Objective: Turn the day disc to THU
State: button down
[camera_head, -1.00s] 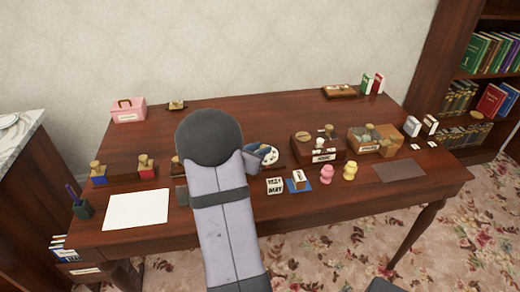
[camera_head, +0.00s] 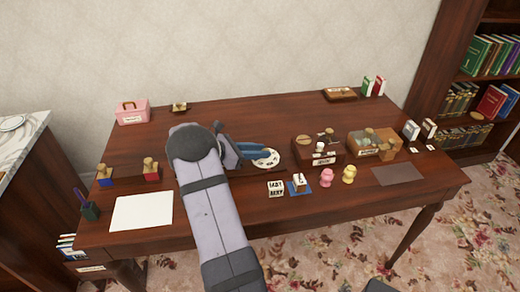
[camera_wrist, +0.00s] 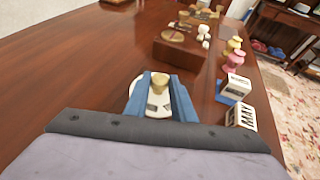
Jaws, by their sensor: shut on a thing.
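The day disc (camera_head: 266,160) is a white round plate with dark marks on its face, lying on the desk left of the brown wooden box. It also shows in the wrist view (camera_wrist: 135,103), with a tan knob (camera_wrist: 160,81) standing up from it. My gripper (camera_wrist: 161,84) has its two blue fingers on either side of the knob, shut on it. In the head view my gripper (camera_head: 262,153) reaches the disc from the left. The fingers hide part of the disc, and I cannot read which day it shows.
White paper (camera_head: 142,211) lies left. The desk's back middle is clear.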

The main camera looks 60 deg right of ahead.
jog(key=shift+w+d+m+g+y, duration=0.15)
jog(key=shift+m+g+y, duration=0.2)
jog(key=shift+m+g, duration=0.3)
jog(key=shift+w+d+m+g+y, duration=0.1)
jog(key=shift+m+g+y, duration=0.25)
jog(key=shift+m+g, duration=0.25)
jog(key=shift+f+m+g+y+b, duration=0.1)
jog(key=shift+m+g+y+b, duration=0.3)
jog(key=shift+m+g, duration=0.05)
jog(key=shift+w+d+r+m+g+y+b, duration=0.1)
jog(key=shift+d+r+m+g+y+b, duration=0.1)
jog(key=shift+m+g+y+b, duration=0.35)
jog(key=c, duration=1.5)
grip_release()
jog(key=shift+a, duration=0.1)
notch_tip(320, 180, up, 10)
jog(key=shift+p, duration=0.4)
